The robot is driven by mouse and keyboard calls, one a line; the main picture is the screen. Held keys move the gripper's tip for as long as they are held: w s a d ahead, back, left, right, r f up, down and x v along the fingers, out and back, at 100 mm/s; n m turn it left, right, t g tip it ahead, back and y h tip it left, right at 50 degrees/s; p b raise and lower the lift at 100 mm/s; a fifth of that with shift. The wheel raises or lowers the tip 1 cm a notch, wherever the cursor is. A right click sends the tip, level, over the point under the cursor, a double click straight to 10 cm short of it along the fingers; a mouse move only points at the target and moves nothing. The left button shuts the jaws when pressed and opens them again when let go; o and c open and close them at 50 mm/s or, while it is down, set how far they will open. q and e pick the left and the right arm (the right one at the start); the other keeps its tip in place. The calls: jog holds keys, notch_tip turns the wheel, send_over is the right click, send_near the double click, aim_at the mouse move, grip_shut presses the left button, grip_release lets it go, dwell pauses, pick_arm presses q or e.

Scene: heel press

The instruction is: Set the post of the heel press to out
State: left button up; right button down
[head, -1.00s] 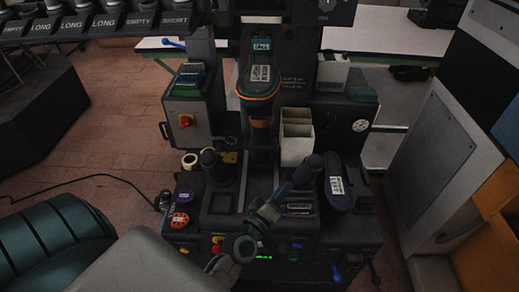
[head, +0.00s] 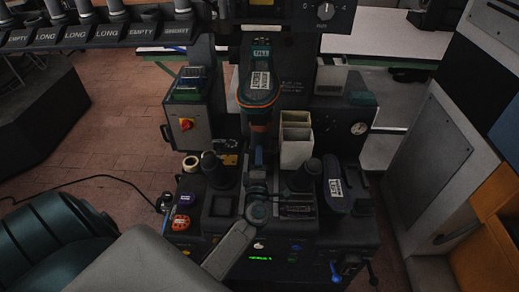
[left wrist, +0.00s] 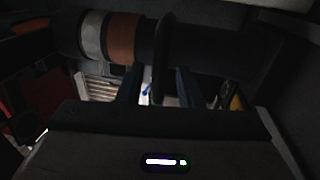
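The heel press stands in the middle of the head view. Its dark post (head: 259,133) with a copper-coloured band is below a green-and-black head labelled TALL (head: 261,84). In the left wrist view the post (left wrist: 205,45) lies across the top, with a silver and a copper band (left wrist: 124,37). My left gripper (head: 259,157) points at the post's lower part. In the wrist view its two fingers (left wrist: 158,88) are apart, with a dark upright bar (left wrist: 163,45) before them. I cannot tell whether they touch it. My right gripper is not in view.
Black handles stand left (head: 215,168) and right (head: 304,176) of my left gripper. A dark labelled part (head: 339,186) lies at right.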

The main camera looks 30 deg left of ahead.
pick_arm(q)
jog(key=shift+x, duration=1.15)
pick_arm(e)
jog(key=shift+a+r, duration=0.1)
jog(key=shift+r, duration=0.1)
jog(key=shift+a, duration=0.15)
pick_arm(q)
grip_shut()
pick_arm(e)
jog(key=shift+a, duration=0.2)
pick_arm(q)
jog(key=shift+s+d, duration=0.1)
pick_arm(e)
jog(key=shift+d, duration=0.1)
